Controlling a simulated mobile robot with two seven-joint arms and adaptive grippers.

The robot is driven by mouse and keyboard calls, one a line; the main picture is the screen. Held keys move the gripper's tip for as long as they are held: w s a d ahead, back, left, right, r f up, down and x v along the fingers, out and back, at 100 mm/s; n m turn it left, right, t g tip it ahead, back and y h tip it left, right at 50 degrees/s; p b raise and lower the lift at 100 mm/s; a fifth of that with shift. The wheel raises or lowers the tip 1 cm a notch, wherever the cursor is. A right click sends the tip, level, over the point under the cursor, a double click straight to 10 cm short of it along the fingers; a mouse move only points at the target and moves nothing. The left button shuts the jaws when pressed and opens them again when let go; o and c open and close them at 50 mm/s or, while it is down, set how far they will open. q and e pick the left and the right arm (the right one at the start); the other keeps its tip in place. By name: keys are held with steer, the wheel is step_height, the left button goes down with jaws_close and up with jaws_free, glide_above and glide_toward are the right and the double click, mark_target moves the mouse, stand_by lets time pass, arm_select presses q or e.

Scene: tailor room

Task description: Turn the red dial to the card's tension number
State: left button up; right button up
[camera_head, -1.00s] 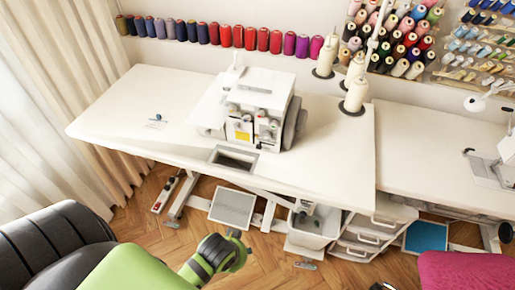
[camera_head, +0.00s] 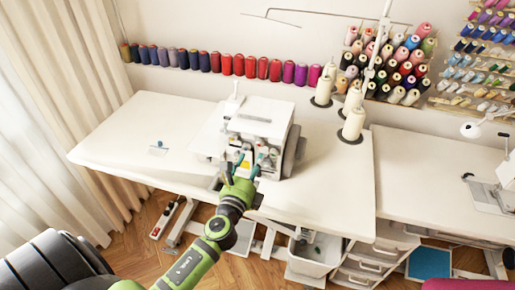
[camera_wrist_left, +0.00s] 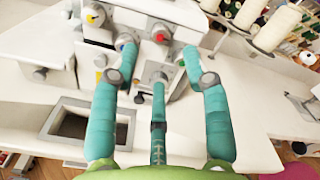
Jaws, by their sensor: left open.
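The white sewing machine (camera_head: 262,115) stands on the white table (camera_head: 330,185). In the left wrist view, its front carries a round dial with a red centre (camera_wrist_left: 160,36); a yellow-centred dial (camera_wrist_left: 94,16) is further left. My left gripper (camera_head: 241,166) is in front of the machine, open and empty. In the left wrist view, its teal fingers (camera_wrist_left: 160,62) spread on either side below the red dial, with no clear contact. In the head view, the gripper covers much of the machine's front. I cannot make out a card or any number. My right gripper is out of view.
Cream thread cones (camera_head: 352,124) stand right of the machine. The table's left part is mostly clear.

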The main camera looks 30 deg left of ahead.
mark_target(259, 145)
arm_select(q)
steer(key=x, duration=0.6)
steer(key=shift+w+a+p, duration=0.15)
steer(key=shift+w+p, duration=0.15)
steer(key=shift+p, duration=0.1)
jaws_close()
